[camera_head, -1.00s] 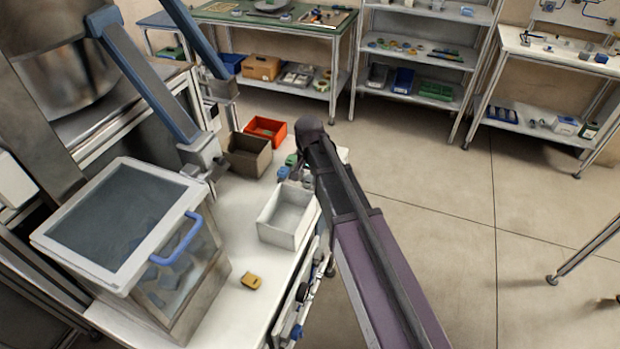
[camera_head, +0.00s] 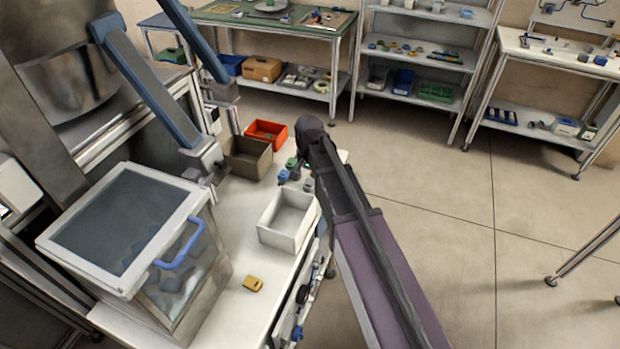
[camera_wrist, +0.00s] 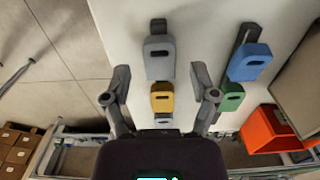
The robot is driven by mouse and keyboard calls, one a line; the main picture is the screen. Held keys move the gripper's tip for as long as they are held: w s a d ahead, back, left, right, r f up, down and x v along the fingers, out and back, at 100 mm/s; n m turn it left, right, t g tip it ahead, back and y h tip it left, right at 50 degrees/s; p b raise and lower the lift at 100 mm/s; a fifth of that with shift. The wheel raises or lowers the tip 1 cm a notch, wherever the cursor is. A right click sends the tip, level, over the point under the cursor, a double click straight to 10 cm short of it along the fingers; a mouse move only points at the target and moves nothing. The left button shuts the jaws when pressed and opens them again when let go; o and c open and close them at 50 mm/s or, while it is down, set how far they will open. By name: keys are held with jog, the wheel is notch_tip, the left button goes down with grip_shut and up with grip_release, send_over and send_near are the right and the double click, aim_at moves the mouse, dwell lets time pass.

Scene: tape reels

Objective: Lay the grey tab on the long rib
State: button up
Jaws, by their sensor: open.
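In the wrist view the grey tab (camera_wrist: 160,62) lies over a dark grey rib (camera_wrist: 158,26), whose end shows above it. A yellow tab (camera_wrist: 162,98) sits directly below it in the picture. To the right, a blue tab (camera_wrist: 249,62) and a green tab (camera_wrist: 231,97) lie along a second dark rib (camera_wrist: 241,36). I cannot tell which rib is longer. My gripper (camera_wrist: 160,73) is open and empty, its fingers on either side of the grey and yellow tabs. Its height above them is unclear. In the head view my arm partly hides this spot.
On the white bench stand a white bin (camera_head: 287,218), a brown bin (camera_head: 248,157), a red-orange bin (camera_head: 266,133) and a large lidded clear box (camera_head: 150,245). A loose yellow piece (camera_head: 253,284) lies near the front. The red-orange bin (camera_wrist: 265,130) is right of my gripper in the wrist view.

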aim_at(309, 183)
notch_tip(309, 183, up, 11)
jog(key=p, duration=1)
jog(key=shift+f, duration=0.1)
dwell(0.7)
jog(key=s+d+n, duration=0.4)
jog(key=s+d, duration=1)
jog(key=d, duration=0.5)
jog(key=shift+s, duration=0.35)
